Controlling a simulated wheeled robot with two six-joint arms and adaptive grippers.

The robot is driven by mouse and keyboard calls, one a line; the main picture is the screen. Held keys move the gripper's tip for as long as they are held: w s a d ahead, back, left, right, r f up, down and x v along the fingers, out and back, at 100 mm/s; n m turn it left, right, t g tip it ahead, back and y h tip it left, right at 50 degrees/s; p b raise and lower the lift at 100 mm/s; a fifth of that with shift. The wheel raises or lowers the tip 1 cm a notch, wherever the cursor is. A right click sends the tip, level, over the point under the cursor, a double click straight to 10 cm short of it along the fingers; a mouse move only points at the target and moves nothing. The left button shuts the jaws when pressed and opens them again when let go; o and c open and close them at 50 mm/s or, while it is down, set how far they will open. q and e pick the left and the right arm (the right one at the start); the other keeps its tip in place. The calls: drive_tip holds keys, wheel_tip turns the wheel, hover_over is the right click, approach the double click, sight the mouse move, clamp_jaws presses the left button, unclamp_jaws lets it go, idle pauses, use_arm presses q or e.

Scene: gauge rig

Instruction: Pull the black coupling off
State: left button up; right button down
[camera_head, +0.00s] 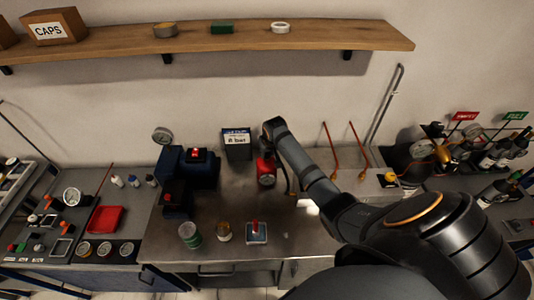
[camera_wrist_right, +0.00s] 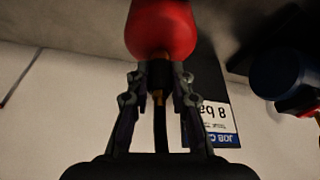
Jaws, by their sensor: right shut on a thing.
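The black coupling (camera_wrist_right: 159,72) is in the right wrist view, at the end of a red rounded body (camera_wrist_right: 160,28). A black hose (camera_wrist_right: 160,128) runs from it between the fingers, with a small brass-coloured part beside it. My right gripper (camera_wrist_right: 158,86) is shut on the coupling, one finger on each side. The coupling meets the red body with no gap that I can see. In the head view the red body (camera_head: 266,167) stands on the bench below my right wrist, which hides the coupling. My left gripper is not in view.
A dark blue rig (camera_head: 190,172) with a gauge (camera_head: 162,135) stands left of the red body. A job card (camera_head: 237,138) stands behind it. Small cans (camera_head: 190,235) and a red-topped block (camera_head: 256,232) are in front. Two red rods (camera_head: 330,150) stand to the right. A shelf (camera_head: 300,36) runs above.

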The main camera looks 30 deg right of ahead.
drive_tip(key=shift+w+r, duration=0.15)
drive_tip(key=shift+r, duration=0.05)
drive_tip(key=shift+r, duration=2.5)
drive_tip(key=shift+f, duration=0.1)
